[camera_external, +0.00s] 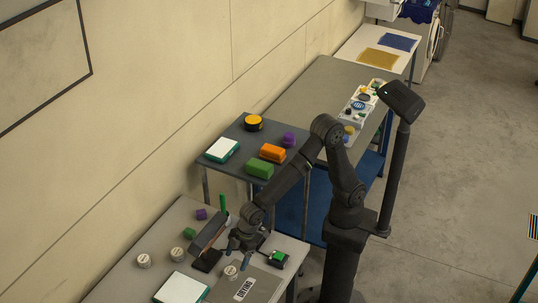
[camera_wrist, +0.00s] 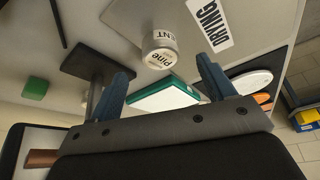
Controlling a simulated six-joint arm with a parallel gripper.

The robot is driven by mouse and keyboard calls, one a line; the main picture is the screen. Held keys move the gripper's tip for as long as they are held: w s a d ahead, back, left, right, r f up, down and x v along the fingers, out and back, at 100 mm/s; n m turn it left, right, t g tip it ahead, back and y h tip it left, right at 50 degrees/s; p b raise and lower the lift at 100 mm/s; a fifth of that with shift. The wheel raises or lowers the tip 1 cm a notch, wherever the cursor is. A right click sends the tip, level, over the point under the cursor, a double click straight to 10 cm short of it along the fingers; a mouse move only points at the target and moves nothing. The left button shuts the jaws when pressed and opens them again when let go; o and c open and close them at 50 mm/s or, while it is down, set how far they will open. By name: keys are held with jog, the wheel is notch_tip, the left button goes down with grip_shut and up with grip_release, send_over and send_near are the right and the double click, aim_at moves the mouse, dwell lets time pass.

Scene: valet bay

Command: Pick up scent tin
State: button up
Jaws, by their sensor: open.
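A small round scent tin (camera_external: 231,271) with a white lid stands on the light table by the grey mat's edge. In the wrist view its lid (camera_wrist: 160,47) reads "pine" and part of "SCENT". Two similar white tins, a left one (camera_external: 144,261) and a middle one (camera_external: 177,254), stand further left. My gripper (camera_external: 240,248) is above the table, close to the pine tin. In the wrist view its blue fingers (camera_wrist: 163,72) are apart and empty, with the tin beyond their tips, between their directions.
A grey mat (camera_external: 262,288) bears a "DRYING" label (camera_wrist: 215,22). A white-topped green block (camera_external: 181,289) lies beside it. A dark side table (camera_external: 230,130) stands behind.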

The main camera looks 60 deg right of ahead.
aim_at(231, 270)
jog(key=shift+a+x, duration=0.15)
jog(key=shift+x, duration=1.2)
jog(key=shift+a+x, duration=0.2)
jog(key=shift+x, duration=1.15)
jog(key=shift+w+r, duration=0.15)
jog(key=shift+w, duration=0.05)
jog(key=c, duration=1.1)
